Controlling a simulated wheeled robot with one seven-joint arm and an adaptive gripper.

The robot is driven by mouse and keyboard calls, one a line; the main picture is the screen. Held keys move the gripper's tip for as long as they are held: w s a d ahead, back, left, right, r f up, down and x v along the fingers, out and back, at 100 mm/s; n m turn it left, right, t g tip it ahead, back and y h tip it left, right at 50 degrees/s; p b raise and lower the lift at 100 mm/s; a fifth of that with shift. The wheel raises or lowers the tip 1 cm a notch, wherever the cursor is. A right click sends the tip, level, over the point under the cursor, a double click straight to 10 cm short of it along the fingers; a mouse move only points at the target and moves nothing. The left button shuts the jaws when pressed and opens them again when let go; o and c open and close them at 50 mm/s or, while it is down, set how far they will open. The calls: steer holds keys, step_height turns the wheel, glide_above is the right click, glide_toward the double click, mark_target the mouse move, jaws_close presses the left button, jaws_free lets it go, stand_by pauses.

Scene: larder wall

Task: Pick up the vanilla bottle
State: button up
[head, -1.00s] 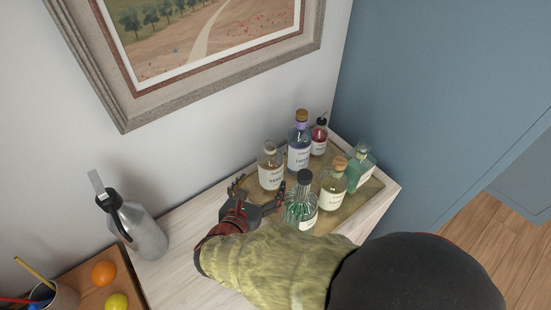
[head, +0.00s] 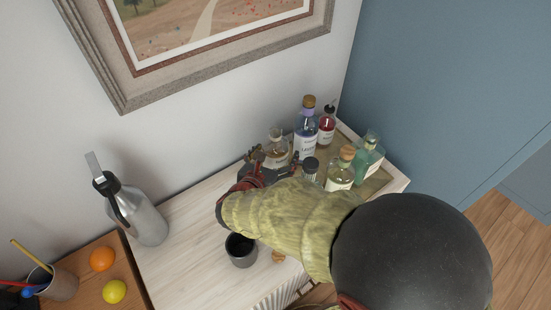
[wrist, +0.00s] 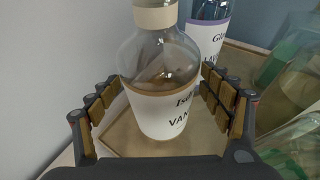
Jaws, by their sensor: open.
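The vanilla bottle (wrist: 162,85) is clear glass with a brown liquid, a pale stopper and a white label reading "VAN". It stands upright on the tray (wrist: 125,138), between the open fingers of my gripper (wrist: 165,95) in the wrist view. I cannot tell whether either finger touches it. In the head view the bottle (head: 276,148) is at the left end of the bottle group, and my gripper (head: 268,165) is at its near side, partly hidden by my arm.
A lavender bottle (head: 306,130) stands close behind, with a red bottle (head: 327,124) beyond. A dark cup (head: 241,250) and grey flask (head: 140,215) are on the cabinet.

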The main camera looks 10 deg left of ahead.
steer(key=shift+c, duration=0.2)
steer(key=c, duration=1.9)
steer(key=shift+r, duration=0.1)
steer(key=shift+c, duration=0.4)
steer(key=shift+r, duration=0.2)
